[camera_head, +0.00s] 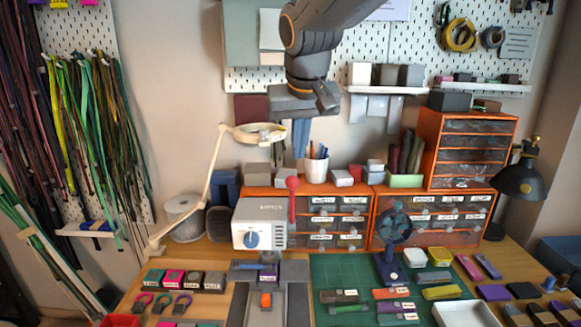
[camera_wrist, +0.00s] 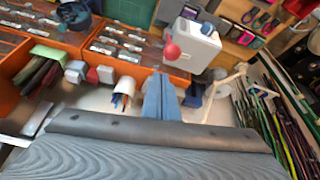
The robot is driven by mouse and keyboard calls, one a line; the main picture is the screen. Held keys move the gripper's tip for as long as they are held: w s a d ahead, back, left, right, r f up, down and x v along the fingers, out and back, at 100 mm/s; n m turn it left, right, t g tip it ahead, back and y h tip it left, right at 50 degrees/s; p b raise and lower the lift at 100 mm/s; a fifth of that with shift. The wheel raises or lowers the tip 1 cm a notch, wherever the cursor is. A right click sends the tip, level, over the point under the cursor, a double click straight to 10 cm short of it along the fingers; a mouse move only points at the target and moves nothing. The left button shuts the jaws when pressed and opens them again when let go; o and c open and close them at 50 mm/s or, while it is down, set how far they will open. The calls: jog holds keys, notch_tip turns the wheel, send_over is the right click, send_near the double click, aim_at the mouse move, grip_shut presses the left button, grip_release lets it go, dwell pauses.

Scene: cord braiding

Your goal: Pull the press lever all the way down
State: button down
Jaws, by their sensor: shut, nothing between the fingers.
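The press (camera_head: 260,225) is a white box with a blue dial, standing at the back middle of the bench; it also shows in the wrist view (camera_wrist: 190,42). Its lever (camera_head: 292,200) stands upright on the right side, with a red ball at the top. In the wrist view the red ball (camera_wrist: 172,51) shows beyond my fingertips. My gripper (camera_head: 301,138) has blue fingers and points down, above the lever and apart from it. In the wrist view the fingers (camera_wrist: 160,85) are together, with nothing between them.
A grey base (camera_head: 240,310) with an orange piece lies before the press. Orange drawer units (camera_head: 340,215) and a dark blue fan (camera_head: 392,235) stand to the right. A ring lamp (camera_head: 258,133) on a jointed arm rises at the left. A white pen cup (camera_head: 316,171) stands behind.

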jog(key=r, duration=0.1)
jog(key=a+r, duration=0.2)
jog(key=r, duration=0.1)
jog(key=shift+w, duration=0.35)
jog(key=shift+f, duration=0.15)
jog(key=shift+w+f+p, duration=0.2)
jog(key=shift+f+p, duration=0.45)
jog(key=shift+f, duration=0.9)
jog(key=shift+w+f+p, duration=0.15)
jog(key=shift+f+p, duration=0.5)
jog(key=shift+f, duration=0.9)
jog(key=shift+w+f+p, duration=0.2)
jog(key=shift+f+p, duration=0.45)
jog(key=shift+f, duration=0.9)
jog(key=shift+d+f+t, duration=0.1)
jog(key=shift+d+t, duration=0.05)
jog(key=shift+t, duration=0.15)
